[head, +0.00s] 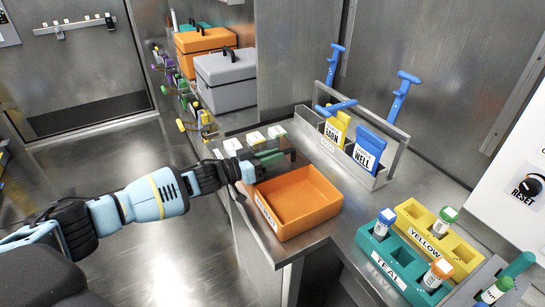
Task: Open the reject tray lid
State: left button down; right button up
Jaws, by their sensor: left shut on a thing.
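The orange reject tray (330,205) sits on the steel counter with a white label on its front left side. Its top is uncovered and its inside shows. At its back left edge is a dark greenish flat piece (271,157), seen nearly edge-on, which appears to be the lid. My left gripper (276,158) reaches in from the left, over the tray's back left corner, and is shut on this piece. The wrist hides part of the piece and the exact grip. My right gripper is not in view.
A steel rack (383,178) with yellow and blue packets stands behind the tray. Teal (382,246) and yellow (462,252) tube racks stand at the right. Several small white-topped items (255,138) are behind my gripper. Orange (205,40) and grey (226,78) cases stand farther back.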

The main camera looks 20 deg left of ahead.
pick_arm(q)
jog(key=c, duration=1.4)
grip_release()
jog(key=v, duration=0.7)
jog(key=shift+a, duration=0.1)
jog(key=shift+s+a, duration=0.2)
jog(key=shift+s, duration=0.15)
